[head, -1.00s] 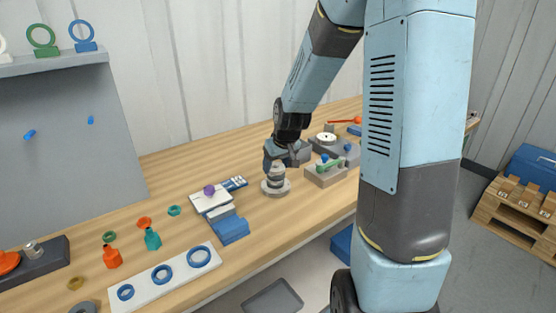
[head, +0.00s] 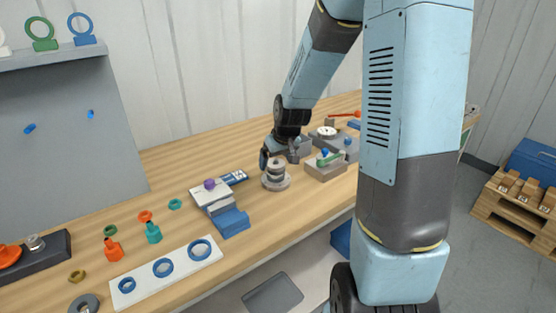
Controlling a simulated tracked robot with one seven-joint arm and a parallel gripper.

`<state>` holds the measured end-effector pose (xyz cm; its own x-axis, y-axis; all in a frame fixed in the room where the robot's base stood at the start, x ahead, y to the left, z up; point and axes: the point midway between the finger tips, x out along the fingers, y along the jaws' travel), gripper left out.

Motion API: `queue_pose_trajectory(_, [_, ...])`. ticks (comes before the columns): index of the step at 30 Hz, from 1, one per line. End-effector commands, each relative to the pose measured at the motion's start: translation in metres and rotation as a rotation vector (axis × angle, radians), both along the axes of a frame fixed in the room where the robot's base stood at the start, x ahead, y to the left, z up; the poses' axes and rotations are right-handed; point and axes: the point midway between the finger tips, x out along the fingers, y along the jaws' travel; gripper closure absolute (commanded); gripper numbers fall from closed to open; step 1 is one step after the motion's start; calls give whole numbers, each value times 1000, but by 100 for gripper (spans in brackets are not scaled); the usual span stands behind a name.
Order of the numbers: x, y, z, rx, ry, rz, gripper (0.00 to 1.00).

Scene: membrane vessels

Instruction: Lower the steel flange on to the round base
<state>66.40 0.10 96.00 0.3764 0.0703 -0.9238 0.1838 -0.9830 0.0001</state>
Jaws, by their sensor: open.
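The round base (head: 276,186) is a light grey disc on the wooden bench, below my gripper. A short grey stack stands on it, with a steel-coloured flange (head: 275,170) as its upper part. The flange looks about level and rests on the stack; its exact seating is too small to tell. My gripper (head: 278,158) is open, pointing down, with one finger left of the flange's top and the other to its right. I cannot tell whether either finger touches it.
A grey block with green and blue parts (head: 325,166) stands close to the right. A white and blue stepped fixture (head: 222,208) lies left. A white board with blue rings (head: 165,267) is at the front.

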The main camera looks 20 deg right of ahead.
Motion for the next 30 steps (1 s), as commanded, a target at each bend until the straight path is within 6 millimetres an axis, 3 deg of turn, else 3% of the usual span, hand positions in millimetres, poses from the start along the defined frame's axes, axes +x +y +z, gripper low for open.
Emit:
queue_pose_trajectory(11, [-5, -2, 15, 0, -2, -4, 7])
queue_pose_trajectory(30, [-41, -8, 103, -2, -3, 0, 7])
